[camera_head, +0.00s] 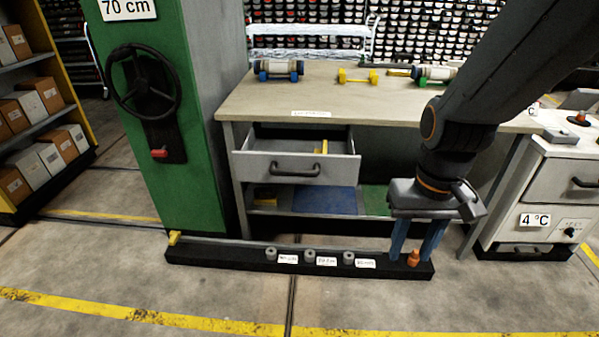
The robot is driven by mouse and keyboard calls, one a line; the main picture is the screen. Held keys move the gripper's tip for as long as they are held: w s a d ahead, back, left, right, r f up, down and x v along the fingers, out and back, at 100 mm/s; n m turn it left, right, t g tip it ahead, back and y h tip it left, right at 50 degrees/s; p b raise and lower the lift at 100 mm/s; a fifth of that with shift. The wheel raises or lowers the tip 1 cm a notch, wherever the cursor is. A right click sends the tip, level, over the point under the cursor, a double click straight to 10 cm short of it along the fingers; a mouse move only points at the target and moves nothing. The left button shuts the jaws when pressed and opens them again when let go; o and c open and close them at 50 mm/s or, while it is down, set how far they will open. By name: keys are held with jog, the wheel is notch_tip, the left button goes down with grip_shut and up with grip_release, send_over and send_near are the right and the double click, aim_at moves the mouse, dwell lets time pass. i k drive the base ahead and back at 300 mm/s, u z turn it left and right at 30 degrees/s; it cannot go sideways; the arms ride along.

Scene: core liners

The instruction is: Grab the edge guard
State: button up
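My gripper (413,252) points down at the right end of a long black rail (220,255) lying low in front of the bench. Its two blue fingers are spread apart. A small orange piece (413,259) shows between the fingertips, with visible space around it. I cannot tell for certain which piece is the edge guard; the orange piece is the thing at the fingers. Three grey knobs (310,255) with white labels stand along the rail. A small yellow piece (174,238) sits at its left end.
A green pillar (205,150) with a black handwheel (143,83) stands at left. The bench (345,95) has an open drawer (295,167) jutting out. A grey cabinet (545,205) marked 4 °C is at right. The floor in front is clear.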

aim_at(324, 151)
jog(key=u, duration=0.65)
jog(key=i, duration=1.6)
jog(key=z, duration=0.7)
